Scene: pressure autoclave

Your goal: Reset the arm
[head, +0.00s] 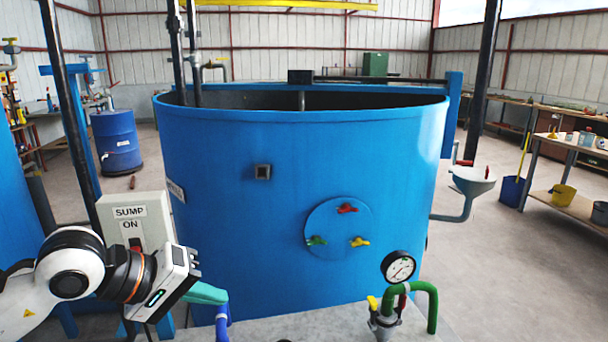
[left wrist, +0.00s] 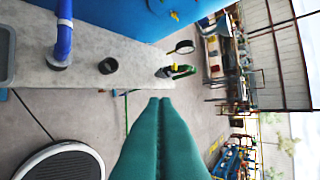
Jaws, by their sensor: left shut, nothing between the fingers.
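My left arm comes in at the lower left of the head view. My left gripper (head: 224,297) points right, with its teal fingers pressed together and empty. In the head view the fingertips overlap the top of a blue pipe (head: 222,325); I cannot tell from that view whether they touch it. In the left wrist view the shut teal fingers (left wrist: 160,102) reach up the middle, and the blue pipe (left wrist: 63,38) stands apart from them at upper left. My right gripper is in neither view.
A sump switch box (head: 135,225) stands just behind my left gripper. A large blue tank (head: 240,230) fills the middle. On the grey bench top (head: 310,325) stand a pressure gauge (head: 398,267) and a green pipe (head: 432,305). Open floor (head: 500,280) lies to the right.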

